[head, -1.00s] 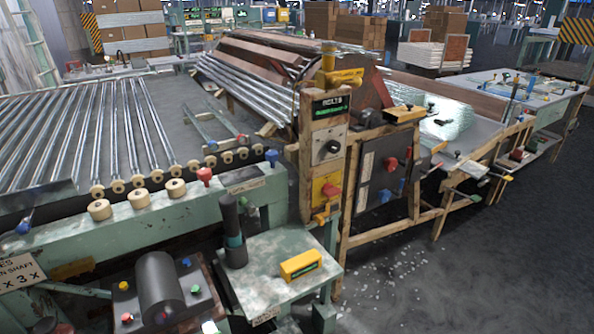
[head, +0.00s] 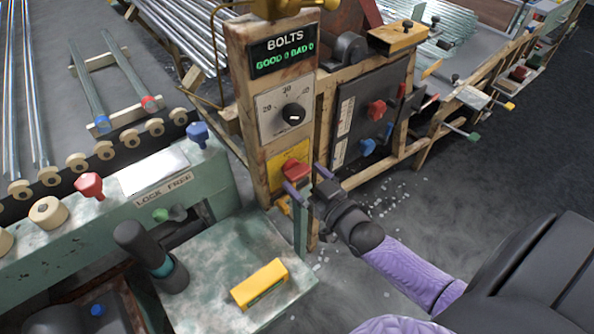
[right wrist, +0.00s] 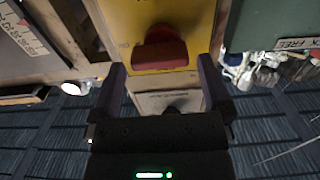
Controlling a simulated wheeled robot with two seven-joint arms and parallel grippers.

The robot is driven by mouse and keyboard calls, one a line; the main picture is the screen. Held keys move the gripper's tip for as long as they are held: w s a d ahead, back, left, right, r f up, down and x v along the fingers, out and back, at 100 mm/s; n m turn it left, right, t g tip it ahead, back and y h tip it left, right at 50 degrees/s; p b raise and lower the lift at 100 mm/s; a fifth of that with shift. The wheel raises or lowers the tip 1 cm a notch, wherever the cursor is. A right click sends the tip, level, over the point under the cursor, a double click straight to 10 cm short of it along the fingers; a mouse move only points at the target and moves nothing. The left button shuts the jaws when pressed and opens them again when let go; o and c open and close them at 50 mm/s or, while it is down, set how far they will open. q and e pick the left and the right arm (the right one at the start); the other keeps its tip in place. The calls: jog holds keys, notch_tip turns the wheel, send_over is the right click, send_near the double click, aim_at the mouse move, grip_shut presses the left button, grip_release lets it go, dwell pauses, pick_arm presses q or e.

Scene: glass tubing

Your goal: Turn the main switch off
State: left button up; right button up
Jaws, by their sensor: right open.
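A red switch knob (head: 296,170) sits on a yellow plate (head: 277,178) low on the wooden post, under a dial. My right gripper (head: 308,182) is open right at the knob, with its fingertips on either side of it. In the right wrist view, the red knob (right wrist: 160,50) is between and just beyond the two open fingers (right wrist: 162,82). I cannot tell whether the fingers touch it. The knob's label is not readable. My left gripper is not in view.
Above are a black dial (head: 293,114) and a BOLTS display (head: 284,50). A grey cabinet (head: 350,125) with a red knob (head: 376,109) and a blue knob (head: 367,146) stands to the right. A green table (head: 205,300) with a yellow box (head: 259,284) is in front.

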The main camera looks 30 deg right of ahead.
aim_at(296, 171)
jog(key=shift+w+a, duration=0.1)
jog(key=shift+w, duration=0.95)
jog(key=shift+w+b, duration=0.25)
jog(key=shift+b, duration=0.05)
jog(key=shift+c, duration=1.3)
jog(key=c, duration=0.8)
